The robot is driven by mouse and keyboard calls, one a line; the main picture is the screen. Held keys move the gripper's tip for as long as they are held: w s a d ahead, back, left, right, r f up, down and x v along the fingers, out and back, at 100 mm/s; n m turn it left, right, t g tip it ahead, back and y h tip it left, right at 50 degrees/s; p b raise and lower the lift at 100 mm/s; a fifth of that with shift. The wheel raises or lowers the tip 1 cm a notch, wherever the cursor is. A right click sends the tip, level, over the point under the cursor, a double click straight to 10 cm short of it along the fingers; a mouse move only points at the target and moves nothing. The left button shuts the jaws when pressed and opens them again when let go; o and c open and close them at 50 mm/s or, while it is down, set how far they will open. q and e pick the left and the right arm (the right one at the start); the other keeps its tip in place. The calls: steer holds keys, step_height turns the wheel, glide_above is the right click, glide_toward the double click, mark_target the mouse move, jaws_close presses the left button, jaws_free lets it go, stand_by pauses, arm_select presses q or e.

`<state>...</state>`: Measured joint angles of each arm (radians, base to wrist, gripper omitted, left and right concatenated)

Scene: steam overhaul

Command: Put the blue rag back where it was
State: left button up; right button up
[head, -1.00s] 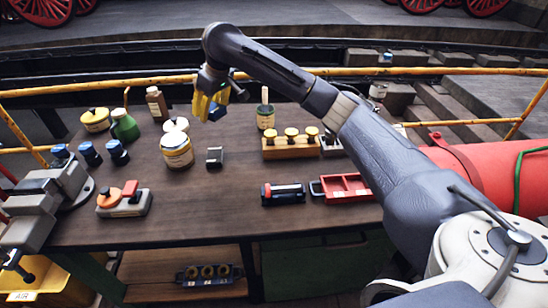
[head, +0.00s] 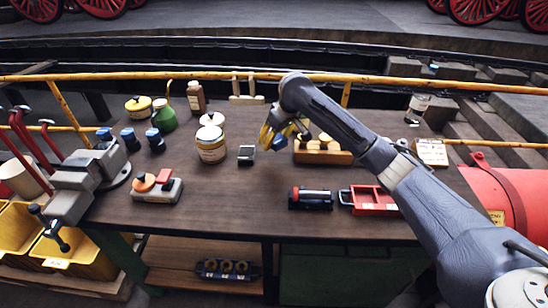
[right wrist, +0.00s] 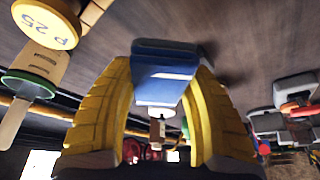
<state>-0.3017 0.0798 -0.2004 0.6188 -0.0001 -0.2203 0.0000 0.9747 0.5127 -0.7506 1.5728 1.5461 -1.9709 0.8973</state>
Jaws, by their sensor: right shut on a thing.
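My right gripper (head: 270,138) has yellow fingers and is over the middle of the table, above and right of a small grey box. It is shut on a small blue piece, which looks like the blue rag (head: 280,143). In the right wrist view the blue rag (right wrist: 165,75) sits between the yellow fingertips (right wrist: 165,85), boxy and folded-looking, with a darker far end. It appears held clear of the brown table top (head: 240,190), though the gap is hard to judge. My left gripper is not in view.
Near the gripper are the grey box (head: 246,154), a wooden block with yellow knobs (head: 322,157) and a white jar (head: 211,150). Blue-capped jars (head: 155,140) and a vise (head: 85,180) stand left. A red tray (head: 375,200) lies front right. The front middle is clear.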

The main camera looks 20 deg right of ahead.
mark_target(282, 141)
steer(key=shift+f, duration=4.25)
steer(key=shift+f, duration=0.25)
steer(key=shift+s+f, duration=0.15)
steer(key=shift+f, duration=0.1)
steer(key=o, duration=1)
steer(key=shift+f, duration=0.35)
steer(key=v, duration=0.7)
steer(key=w+v, duration=0.1)
steer(key=v, duration=0.3)
steer(key=shift+s+r, duration=0.1)
steer(key=shift+r, duration=0.25)
steer(key=shift+v, duration=1.1)
